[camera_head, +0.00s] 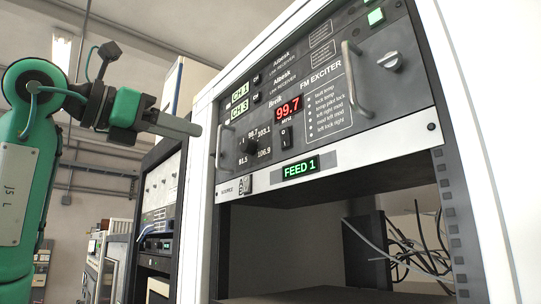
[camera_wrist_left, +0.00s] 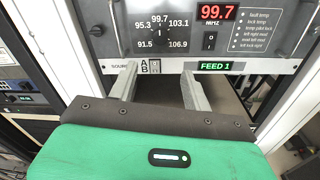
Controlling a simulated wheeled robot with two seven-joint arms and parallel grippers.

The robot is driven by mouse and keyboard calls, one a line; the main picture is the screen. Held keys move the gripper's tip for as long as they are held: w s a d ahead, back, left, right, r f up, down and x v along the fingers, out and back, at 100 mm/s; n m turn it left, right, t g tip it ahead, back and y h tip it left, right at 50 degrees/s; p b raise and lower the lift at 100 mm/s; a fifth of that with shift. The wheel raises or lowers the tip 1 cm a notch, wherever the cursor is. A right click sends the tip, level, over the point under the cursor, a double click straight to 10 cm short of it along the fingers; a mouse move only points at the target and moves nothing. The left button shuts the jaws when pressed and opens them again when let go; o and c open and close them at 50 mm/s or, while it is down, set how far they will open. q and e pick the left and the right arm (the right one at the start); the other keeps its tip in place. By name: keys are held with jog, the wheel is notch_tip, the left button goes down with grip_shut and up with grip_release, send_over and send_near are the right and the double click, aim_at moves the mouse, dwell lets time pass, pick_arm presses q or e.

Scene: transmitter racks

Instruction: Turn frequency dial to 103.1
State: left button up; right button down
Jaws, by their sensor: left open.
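The frequency dial (camera_head: 250,147) is a dark knob on the FM exciter panel, ringed by printed frequency numbers. The red display (camera_head: 288,108) reads 99.7, also in the left wrist view (camera_wrist_left: 217,12). My left gripper (camera_head: 196,130) is in front of the rack, left of the dial and apart from it. In the left wrist view its fingers (camera_wrist_left: 160,78) are spread and empty, below the dial. My right gripper is out of view.
A power switch (camera_head: 285,137) sits right of the dial. A metal handle (camera_head: 357,78) stands out from the panel. A green FEED 1 display (camera_head: 300,168) and a source switch (camera_head: 246,182) are below. An open bay with loose cables (camera_head: 405,255) lies underneath.

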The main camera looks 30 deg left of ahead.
pick_arm(q)
jog(key=p, duration=0.4)
send_near(244, 145)
jog(key=x, duration=0.4)
jog(key=p+x, duration=0.1)
jog(key=x, duration=0.2)
jog(key=shift+w+r, duration=0.1)
jog(key=shift+w, duration=0.25)
jog(key=shift+w+d, duration=0.2)
jog(key=shift+w, duration=0.15)
jog(key=shift+s, duration=0.1)
jog(key=c, duration=0.9)
jog(key=shift+c, duration=0.3)
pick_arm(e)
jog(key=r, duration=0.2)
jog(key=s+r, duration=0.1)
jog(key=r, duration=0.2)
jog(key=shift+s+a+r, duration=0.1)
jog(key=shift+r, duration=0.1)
